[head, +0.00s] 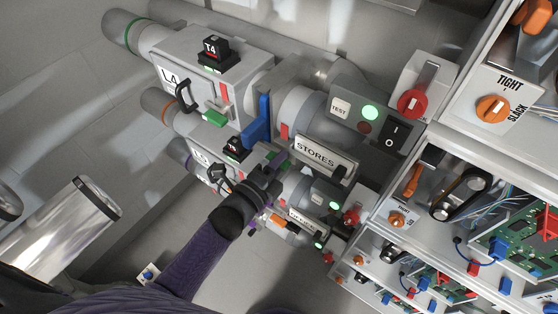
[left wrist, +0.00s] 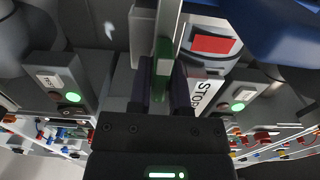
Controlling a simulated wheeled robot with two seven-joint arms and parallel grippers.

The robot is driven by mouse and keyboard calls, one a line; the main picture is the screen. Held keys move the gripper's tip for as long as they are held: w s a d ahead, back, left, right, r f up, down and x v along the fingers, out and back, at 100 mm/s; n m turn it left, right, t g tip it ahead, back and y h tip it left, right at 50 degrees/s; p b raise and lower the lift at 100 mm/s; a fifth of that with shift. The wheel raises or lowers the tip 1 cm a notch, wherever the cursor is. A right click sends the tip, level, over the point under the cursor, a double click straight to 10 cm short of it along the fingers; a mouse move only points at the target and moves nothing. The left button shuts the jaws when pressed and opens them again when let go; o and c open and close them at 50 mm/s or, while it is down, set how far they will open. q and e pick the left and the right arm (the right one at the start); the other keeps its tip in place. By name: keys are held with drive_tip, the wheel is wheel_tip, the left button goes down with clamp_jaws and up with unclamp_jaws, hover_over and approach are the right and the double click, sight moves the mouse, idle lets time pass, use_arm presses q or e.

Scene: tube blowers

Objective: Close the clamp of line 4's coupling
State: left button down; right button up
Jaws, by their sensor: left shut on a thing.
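Line 4's box (head: 187,62), marked L4, lies at the upper left in the head view, with a black T4 block (head: 214,50) on top. To its right, at the coupling, a blue lever (head: 258,122) stands out; part of it also shows at the top right of the left wrist view (left wrist: 268,25). My left gripper (head: 268,172) is below the blue lever and apart from it. In the left wrist view its fingers (left wrist: 162,88) are shut on a narrow green piece (left wrist: 162,55). Which line that piece belongs to is hard to tell. My right gripper is not in view.
A STORES sign (head: 318,152) stands close right of my gripper. A box (head: 369,116) with a green lamp and switch sits above it. Lower lines crowd below. Shelves with circuit boards (head: 520,245) fill the right.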

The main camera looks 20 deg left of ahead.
use_arm(q)
drive_tip(key=shift+f, duration=0.1)
drive_tip(key=c, duration=0.6)
unclamp_jaws()
drive_tip(key=p+v, duration=0.1)
drive_tip(key=v, duration=0.9)
drive_tip(key=s+a+f+n+g+y, duration=0.1)
drive_tip(key=s+f+n+g+y, duration=0.1)
drive_tip(key=f+n, duration=0.35)
drive_tip(key=s+a+f+n+g+y, duration=0.1)
drive_tip(key=s+f+n+g+y, duration=0.1)
drive_tip(key=f, duration=0.6)
drive_tip(key=s+f+n+g, duration=0.3)
drive_tip(key=s+f+g, duration=0.1)
drive_tip(key=s, duration=0.3)
drive_tip(key=s+a+f+n+g+y+b, duration=0.1)
drive_tip(key=s+f+n+g, duration=0.3)
drive_tip(key=s+f, duration=0.3)
drive_tip(key=s+f+n+g+y, duration=0.1)
drive_tip(key=s+f+n+g, duration=0.2)
drive_tip(key=s, duration=0.6)
drive_tip(key=shift+a+f+n+g+b, duration=0.2)
drive_tip(key=shift+f+n, duration=0.15)
drive_tip(key=shift+f, duration=0.25)
drive_tip(key=shift+a+f+n+g+b, duration=0.2)
drive_tip(key=shift+f+n, duration=0.1)
drive_tip(key=shift+f, duration=0.25)
